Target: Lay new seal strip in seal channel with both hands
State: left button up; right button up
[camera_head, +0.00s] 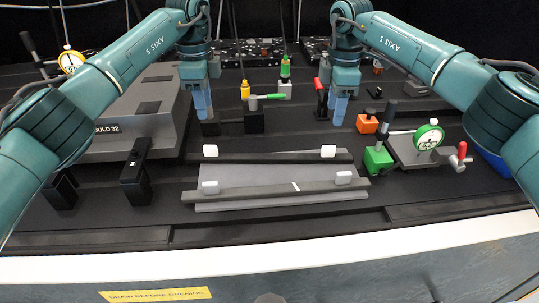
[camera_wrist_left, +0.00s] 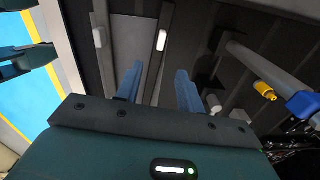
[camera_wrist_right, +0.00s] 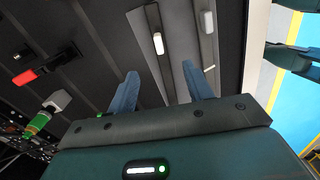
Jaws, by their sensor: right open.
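Two long dark strips lie on a grey plate (camera_head: 250,175), each with white grip blocks near its ends. The rear strip (camera_head: 270,158) is darker; the front strip (camera_head: 265,190) is greyer, with a white mark near its middle. I cannot tell which is the new seal strip, and the channel is not clearly visible. My left gripper (camera_head: 203,117) is open and empty, above and behind the rear strip's left block (camera_head: 210,150). My right gripper (camera_head: 338,122) is open and empty, above and behind its right block (camera_head: 328,151). The rear strip's blocks show in the left wrist view (camera_wrist_left: 161,40) and right wrist view (camera_wrist_right: 158,43).
A grey mould block (camera_head: 135,110) and black clamps (camera_head: 137,175) stand at the left. Green and orange fixtures with a dial gauge (camera_head: 428,135) stand at the right. A small black stand (camera_head: 254,121) with green and yellow parts is between the grippers. The front ledge is clear.

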aim_at(212, 146)
pick_arm(q)
notch_tip(212, 146, down, 13)
jog(key=shift+w+f, duration=0.1)
jog(key=shift+f, duration=0.05)
pick_arm(e)
notch_tip(212, 146, down, 13)
jog(key=shift+w+f, duration=0.1)
jog(key=shift+f, duration=0.05)
pick_arm(q)
jog(key=shift+c, duration=0.6)
pick_arm(e)
jog(key=shift+c, duration=0.5)
pick_arm(q)
grip_shut()
pick_arm(e)
jog(key=c, duration=0.8)
grip_shut()
